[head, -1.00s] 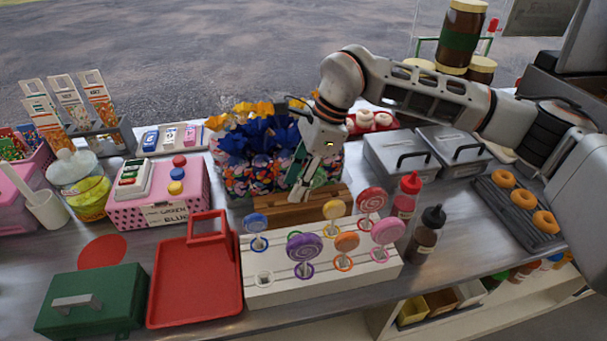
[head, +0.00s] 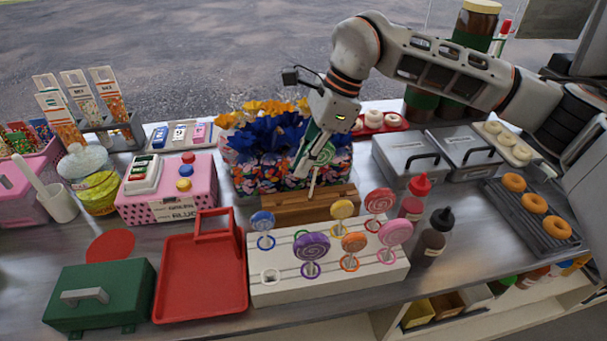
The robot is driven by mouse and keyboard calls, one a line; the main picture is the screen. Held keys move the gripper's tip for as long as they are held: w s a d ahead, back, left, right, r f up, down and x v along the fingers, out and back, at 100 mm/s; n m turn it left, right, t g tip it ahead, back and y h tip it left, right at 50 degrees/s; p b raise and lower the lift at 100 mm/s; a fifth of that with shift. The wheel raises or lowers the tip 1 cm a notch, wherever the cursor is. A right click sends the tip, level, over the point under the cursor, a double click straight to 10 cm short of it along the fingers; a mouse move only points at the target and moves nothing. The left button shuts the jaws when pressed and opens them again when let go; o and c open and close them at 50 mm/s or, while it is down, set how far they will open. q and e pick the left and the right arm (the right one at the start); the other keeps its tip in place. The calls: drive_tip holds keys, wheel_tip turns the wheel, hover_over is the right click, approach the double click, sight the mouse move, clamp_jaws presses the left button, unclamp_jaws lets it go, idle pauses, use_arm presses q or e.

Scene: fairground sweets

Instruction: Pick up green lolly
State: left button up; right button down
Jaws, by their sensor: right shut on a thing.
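The green lolly (head: 323,156) is in my right gripper (head: 316,152), which is shut on it. Its green and white swirl head shows between the fingers, and its pale stick hangs down over the wooden block (head: 285,206). The lolly is in the air in front of the flowered bags. My left gripper is not in view.
A white stand (head: 330,290) in front holds blue, purple, yellow, orange, red and pink lollies; one white ring (head: 270,277) is empty. Red (head: 414,197) and dark (head: 433,236) bottles stand to its right, a red tray (head: 200,280) to its left. Flowered bags (head: 250,170) stand behind.

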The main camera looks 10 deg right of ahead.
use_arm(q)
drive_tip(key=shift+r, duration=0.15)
use_arm(e)
wheel_tip(320, 180, up, 15)
idle(0.4)
